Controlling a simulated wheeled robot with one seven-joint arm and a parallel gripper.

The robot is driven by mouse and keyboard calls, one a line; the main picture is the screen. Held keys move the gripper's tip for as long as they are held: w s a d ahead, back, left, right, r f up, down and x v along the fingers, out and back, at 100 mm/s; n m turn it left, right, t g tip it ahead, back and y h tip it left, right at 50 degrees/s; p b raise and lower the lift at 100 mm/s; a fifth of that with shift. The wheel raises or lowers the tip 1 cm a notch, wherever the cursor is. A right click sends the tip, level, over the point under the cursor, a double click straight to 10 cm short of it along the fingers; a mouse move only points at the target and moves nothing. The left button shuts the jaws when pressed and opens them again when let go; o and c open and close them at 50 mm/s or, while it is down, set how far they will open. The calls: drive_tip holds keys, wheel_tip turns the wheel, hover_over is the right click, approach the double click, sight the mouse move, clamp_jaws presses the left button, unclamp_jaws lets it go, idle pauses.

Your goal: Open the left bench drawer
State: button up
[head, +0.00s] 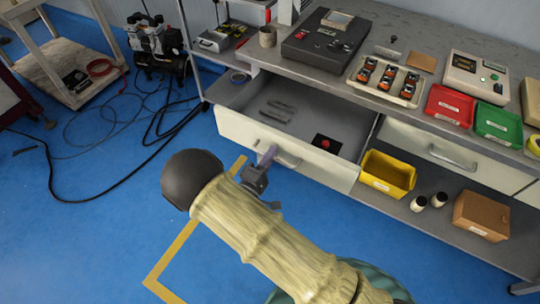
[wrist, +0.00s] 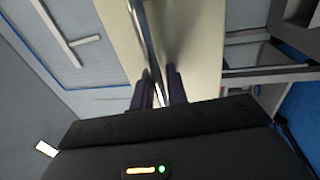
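The left bench drawer (head: 235,128) is pulled well out from the bench, with its inside showing in the head view. Its cream front also fills the upper middle of the wrist view (wrist: 195,40). The metal bar handle (head: 288,158) is on that front. My gripper (head: 266,160) is at the left part of the handle. In the wrist view, the two dark fingers (wrist: 160,88) stand apart on either side of the handle bar (wrist: 147,45), with a gap visible beside the bar. The fingers look open around it.
Inside the drawer lie grey tools (head: 278,112) and a black piece with a red button (head: 325,143). The right bench drawer (head: 440,152) is shut. A yellow bin (head: 388,174) stands on the lower shelf. Black cables (head: 85,195) lie on the floor at left.

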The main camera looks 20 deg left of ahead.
drive_tip(key=v, duration=1.7)
drive_tip(key=shift+s, duration=0.25)
